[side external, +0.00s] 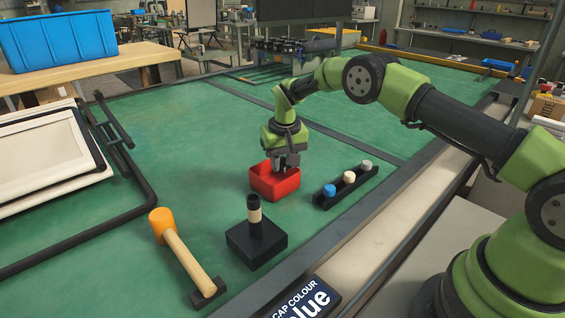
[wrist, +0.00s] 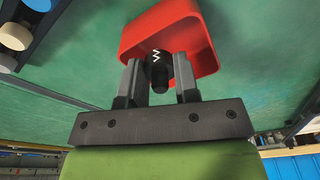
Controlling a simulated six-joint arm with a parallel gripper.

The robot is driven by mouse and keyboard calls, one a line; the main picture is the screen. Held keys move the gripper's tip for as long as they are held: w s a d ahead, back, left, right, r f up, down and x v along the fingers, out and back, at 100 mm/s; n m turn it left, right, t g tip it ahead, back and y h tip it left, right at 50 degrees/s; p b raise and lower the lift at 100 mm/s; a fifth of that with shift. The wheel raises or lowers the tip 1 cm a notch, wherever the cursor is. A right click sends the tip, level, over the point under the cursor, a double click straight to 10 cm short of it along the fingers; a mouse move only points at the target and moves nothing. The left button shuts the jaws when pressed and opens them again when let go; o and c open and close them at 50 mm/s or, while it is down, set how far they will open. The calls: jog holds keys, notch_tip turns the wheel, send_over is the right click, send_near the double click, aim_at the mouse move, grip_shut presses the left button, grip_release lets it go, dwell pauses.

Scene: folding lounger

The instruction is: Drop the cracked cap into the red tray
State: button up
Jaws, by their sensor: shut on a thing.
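The cracked cap (wrist: 157,70) is black with a white zigzag mark. In the wrist view it sits between the fingers of my gripper (wrist: 158,82), which is shut on it. The red tray (wrist: 203,29) lies beyond the cap in that view. In the side view my gripper (side external: 287,161) points down at the red tray (side external: 274,187), with its fingers over the tray's opening. The cap is hidden in the side view. I cannot tell how far it is above the tray's floor.
A black rack (side external: 347,187) with blue, cream and grey caps stands right of the tray. A black block (side external: 257,246) with an upright black-and-cream post stands in front. An orange-headed mallet (side external: 187,258) lies front left. A folded lounger frame (side external: 120,150) is at left.

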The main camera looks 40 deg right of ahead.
jog(key=shift+f, duration=0.3)
jog(key=shift+f, duration=0.15)
jog(key=shift+f, duration=0.45)
jog(key=o, duration=0.9)
jog(key=shift+r, duration=0.1)
